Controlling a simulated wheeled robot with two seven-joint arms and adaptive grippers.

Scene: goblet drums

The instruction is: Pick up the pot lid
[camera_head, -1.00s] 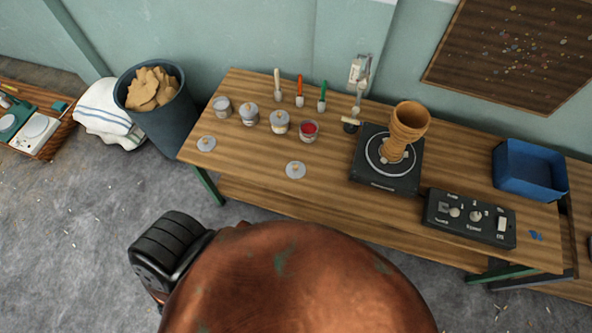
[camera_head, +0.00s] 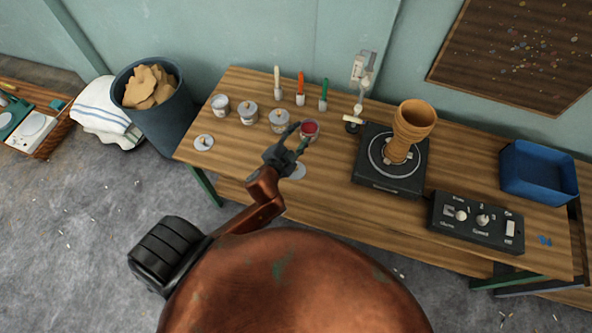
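A round grey pot lid (camera_head: 204,142) with a small knob lies flat near the table's left front edge. A second grey lid (camera_head: 298,172) lies near the front edge further right, partly hidden behind my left gripper. My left gripper (camera_head: 302,133) is above this second lid with its fingers spread and nothing between them. Its fingertips point toward the open pot of red paint (camera_head: 311,129) and overlap it in view; contact cannot be told. Two pots, the middle left one (camera_head: 248,113) and middle right one (camera_head: 280,121), appear to have knobbed lids on. My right gripper is out of view.
A leftmost pot (camera_head: 220,105) and upright brushes (camera_head: 300,89) stand behind. A turntable (camera_head: 367,178) carrying a goblet drum body (camera_head: 409,130), a control box (camera_head: 475,222) and a blue tray (camera_head: 538,172) are to the right. The wooden table (camera_head: 245,165) has bare space between the lids.

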